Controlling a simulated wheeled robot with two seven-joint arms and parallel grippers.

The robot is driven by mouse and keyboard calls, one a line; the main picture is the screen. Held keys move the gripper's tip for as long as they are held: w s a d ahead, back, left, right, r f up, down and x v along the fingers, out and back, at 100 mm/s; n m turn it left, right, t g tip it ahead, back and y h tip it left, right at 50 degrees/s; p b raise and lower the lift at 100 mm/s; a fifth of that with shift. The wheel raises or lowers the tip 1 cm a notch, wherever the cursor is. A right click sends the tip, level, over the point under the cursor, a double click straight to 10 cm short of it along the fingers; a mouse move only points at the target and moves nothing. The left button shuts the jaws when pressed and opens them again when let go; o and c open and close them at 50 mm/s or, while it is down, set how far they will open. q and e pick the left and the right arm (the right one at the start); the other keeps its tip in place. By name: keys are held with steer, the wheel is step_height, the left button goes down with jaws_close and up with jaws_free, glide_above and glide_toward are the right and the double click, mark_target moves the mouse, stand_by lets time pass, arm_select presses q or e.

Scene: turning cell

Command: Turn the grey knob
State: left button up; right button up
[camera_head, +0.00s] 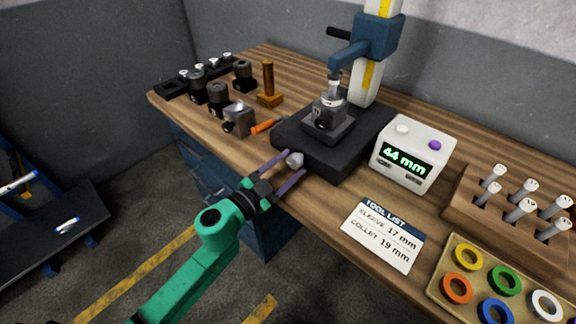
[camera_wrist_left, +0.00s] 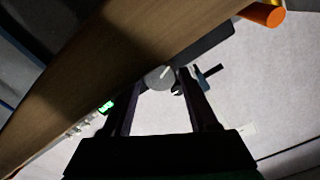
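The grey knob (camera_head: 295,159) sticks out from the front side of the black base (camera_head: 351,154) of the measuring stand. It also shows in the left wrist view (camera_wrist_left: 158,77), with a pale line on its face. My left gripper (camera_head: 295,163) is open, its two purple fingers pointing at the knob, one towards each side of it. In the left wrist view the knob lies between the fingertips (camera_wrist_left: 160,74) with a little room at the sides. I cannot tell how deep the fingers reach. My right gripper is not in view.
An orange-handled tool (camera_head: 264,126) and a grey block (camera_head: 238,121) lie left of the base. The display box (camera_head: 412,157) reading 44 mm stands right of it. A tool list card (camera_head: 383,237) lies near the bench's front edge. Pins and rings stand further right.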

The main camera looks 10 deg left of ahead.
arm_select(q)
steer(key=shift+o, duration=0.5)
steer(key=shift+s+a+f, duration=0.1)
steer(key=shift+s+a, duration=0.05)
steer(key=shift+s, duration=0.05)
steer(key=b+v, duration=0.3)
steer(key=v, duration=1.1)
steer(key=shift+b, duration=0.3)
